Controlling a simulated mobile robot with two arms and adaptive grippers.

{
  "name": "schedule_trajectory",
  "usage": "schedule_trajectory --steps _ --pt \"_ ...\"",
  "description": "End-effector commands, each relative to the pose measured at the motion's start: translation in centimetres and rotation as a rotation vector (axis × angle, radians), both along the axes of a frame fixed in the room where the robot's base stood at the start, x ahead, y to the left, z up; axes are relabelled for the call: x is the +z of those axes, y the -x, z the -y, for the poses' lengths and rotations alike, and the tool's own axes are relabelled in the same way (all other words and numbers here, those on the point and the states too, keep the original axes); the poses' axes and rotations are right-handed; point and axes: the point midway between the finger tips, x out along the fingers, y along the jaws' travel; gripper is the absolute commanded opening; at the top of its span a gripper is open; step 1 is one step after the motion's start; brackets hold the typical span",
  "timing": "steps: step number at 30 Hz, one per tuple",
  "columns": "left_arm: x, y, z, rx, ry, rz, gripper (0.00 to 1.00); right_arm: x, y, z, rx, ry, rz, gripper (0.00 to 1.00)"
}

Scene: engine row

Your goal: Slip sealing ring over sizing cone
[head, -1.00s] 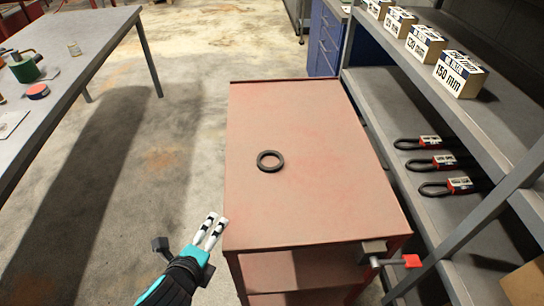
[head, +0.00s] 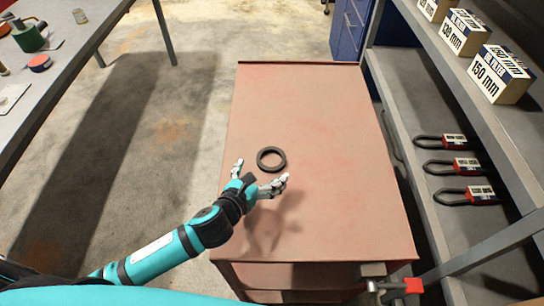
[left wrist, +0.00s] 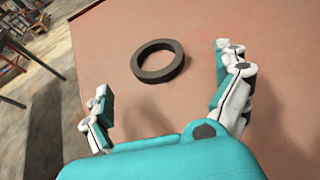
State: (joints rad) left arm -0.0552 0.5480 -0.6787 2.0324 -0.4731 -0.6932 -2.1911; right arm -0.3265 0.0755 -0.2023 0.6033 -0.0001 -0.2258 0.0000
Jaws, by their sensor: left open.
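The black sealing ring (head: 271,159) lies flat on the reddish cart top. It also shows in the left wrist view (left wrist: 158,61), ahead of my fingers and between their lines. My left gripper (head: 262,174) is open and empty, just in front of the ring, with its fingers spread over the cart top. The left wrist view shows its two fingertips (left wrist: 160,68) wide apart, with the ring not between the pads. No sizing cone can be made out in these views. My right gripper is not in view.
The cart top (head: 325,130) is otherwise bare. A grey shelf (head: 425,95) on the right holds labelled boxes (head: 503,75) and several packaged black loops (head: 467,195). A grey table (head: 90,40) stands at the left.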

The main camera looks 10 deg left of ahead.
Motion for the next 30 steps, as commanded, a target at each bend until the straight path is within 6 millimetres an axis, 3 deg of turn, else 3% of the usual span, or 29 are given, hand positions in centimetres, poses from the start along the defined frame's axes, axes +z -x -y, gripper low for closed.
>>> schedule_trajectory --steps 4,8,13,18,27,30 --pt "-0.6 -1.6 0.4 0.001 0.001 0.001 1.0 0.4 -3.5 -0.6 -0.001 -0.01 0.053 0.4" --pt "-0.8 -2.2 0.5 0.002 0.001 0.0 1.0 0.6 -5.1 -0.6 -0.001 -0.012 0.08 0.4" --pt "-0.9 -4.6 0.7 0.002 0.003 0.0 1.0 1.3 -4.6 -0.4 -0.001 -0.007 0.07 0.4" --pt "-1.9 -6.6 1.1 0.002 0.001 -0.001 1.0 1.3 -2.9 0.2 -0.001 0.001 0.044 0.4" --pt "-2.4 -6.9 1.2 0.001 -0.003 -0.005 1.0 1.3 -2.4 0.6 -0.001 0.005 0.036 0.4" --pt "-2.5 -6.8 1.1 0.001 -0.005 -0.008 0.87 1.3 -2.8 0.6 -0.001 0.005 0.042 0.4"
